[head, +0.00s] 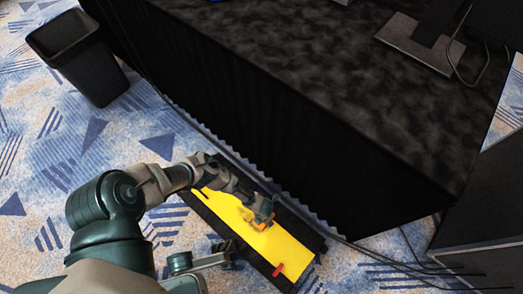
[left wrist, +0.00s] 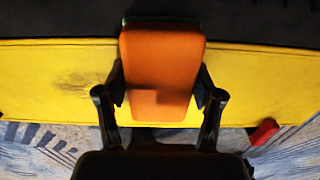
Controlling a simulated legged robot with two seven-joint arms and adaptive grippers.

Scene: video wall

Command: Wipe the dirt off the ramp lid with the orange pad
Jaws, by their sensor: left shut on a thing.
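The ramp lid (head: 283,249) is a long yellow panel with black sloped edges, lying on the carpet along the foot of the black-draped table. It also shows in the left wrist view (left wrist: 262,82) as a yellow band. A dark dirt smudge (left wrist: 75,83) lies on it, left of the pad. My left gripper (head: 262,215) is over the lid and shut on the orange pad (left wrist: 160,65), with a finger on each side of it. The pad covers part of the lid; I cannot tell whether it touches it. A red tab (head: 278,269) sits at the lid's near end. My right gripper is not in view.
The black-draped table (head: 300,90) rises right behind the ramp. A black bin (head: 78,55) stands at the upper left. Dark cables (head: 365,252) run along the floor, and a black case (head: 485,225) stands at the right. Patterned carpet is open to the left.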

